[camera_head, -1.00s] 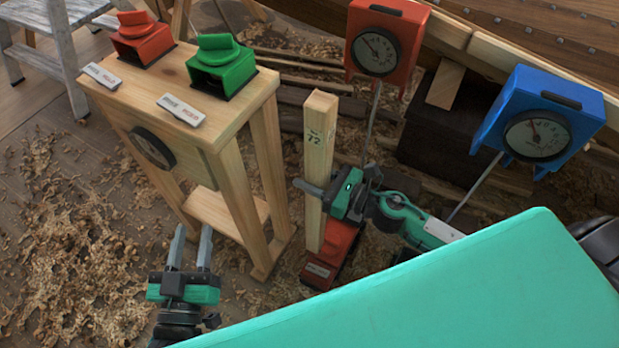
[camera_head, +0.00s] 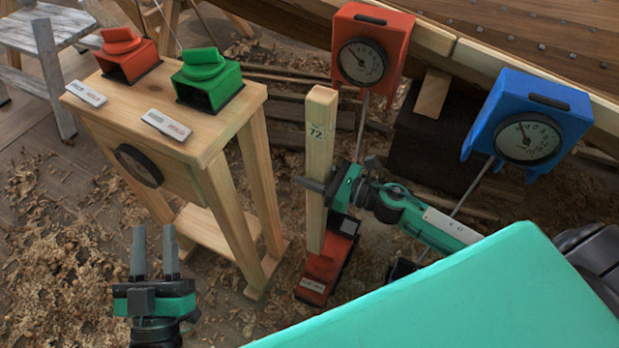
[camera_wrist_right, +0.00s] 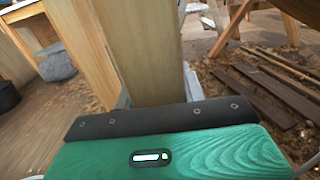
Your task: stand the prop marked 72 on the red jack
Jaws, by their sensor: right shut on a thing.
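The prop marked 72 (camera_head: 319,140) is a pale square wooden post, standing upright in the head view. My right gripper (camera_head: 318,188) is shut on it at about mid-height, coming from the right. The post (camera_wrist_right: 145,50) also fills the middle of the right wrist view, between the fingers. The red jack (camera_head: 327,268) is low on the floor. The post's lower end overlaps the jack in the picture; I cannot tell whether they touch. My left gripper (camera_head: 154,230) is open and empty, in front of the wooden stand.
The wooden stand (camera_head: 215,140) carries a red block (camera_head: 128,62) and a green block (camera_head: 208,85). A red gauge (camera_head: 372,50) and a blue gauge (camera_head: 530,120) stand on rods behind. Shavings (camera_head: 50,250) cover the floor; the hull (camera_head: 530,35) is at the back.

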